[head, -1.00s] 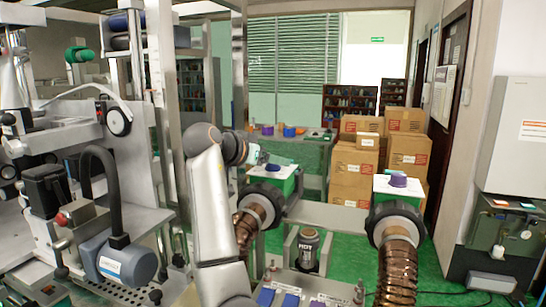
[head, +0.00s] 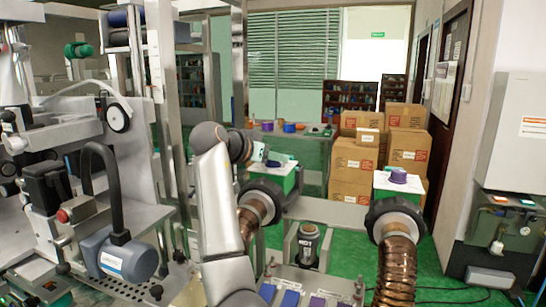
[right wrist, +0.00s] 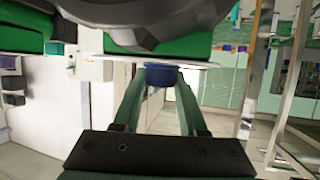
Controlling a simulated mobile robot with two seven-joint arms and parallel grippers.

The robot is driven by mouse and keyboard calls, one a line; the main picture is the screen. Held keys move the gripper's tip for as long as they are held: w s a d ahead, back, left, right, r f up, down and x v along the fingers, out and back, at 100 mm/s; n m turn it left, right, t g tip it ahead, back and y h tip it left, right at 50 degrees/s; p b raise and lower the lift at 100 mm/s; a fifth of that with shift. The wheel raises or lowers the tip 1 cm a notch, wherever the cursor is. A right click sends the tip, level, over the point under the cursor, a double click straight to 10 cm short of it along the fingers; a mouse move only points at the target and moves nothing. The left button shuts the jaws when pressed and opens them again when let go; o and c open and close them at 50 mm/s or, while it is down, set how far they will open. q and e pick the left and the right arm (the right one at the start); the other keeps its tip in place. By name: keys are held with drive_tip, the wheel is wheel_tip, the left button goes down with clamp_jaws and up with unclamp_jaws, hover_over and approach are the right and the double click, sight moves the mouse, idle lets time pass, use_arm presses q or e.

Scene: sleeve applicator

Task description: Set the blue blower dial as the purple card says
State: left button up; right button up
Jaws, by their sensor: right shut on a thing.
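The blue blower dial shows in the right wrist view (right wrist: 158,75), at the white top plate of a green box. My right gripper (right wrist: 157,84) is shut on the dial, with one finger on each side of it. In the head view my right gripper (head: 262,155) reaches over the left blower's box (head: 283,184) and partly hides the dial. The dial's pointer and any scale marks cannot be made out. Blue and purple flat tiles lie at the bottom edge of the head view; a purple one (head: 317,301) is partly cut off and not readable. My left gripper is not in view.
The right blower, with a purple dial (head: 398,176) and a copper hose (head: 397,265), stands to the right. A dark canister (head: 308,245) stands between the blowers. A metal machine with a grey motor (head: 121,259) fills the left. Cardboard boxes (head: 355,170) are stacked behind.

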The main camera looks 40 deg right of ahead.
clamp_jaws()
drive_tip(key=shift+r+m+g+p, duration=0.15)
drive_tip(key=shift+m+g+p, duration=0.55)
drive_tip(key=shift+g+p, duration=0.1)
drive_tip(key=shift+m+g, duration=0.9)
drive_tip(key=shift+g, duration=0.2)
drive_tip(key=shift+w+r+m+g, duration=0.15)
drive_tip(key=shift+m+g, duration=1.35)
drive_tip(key=shift+g, duration=0.1)
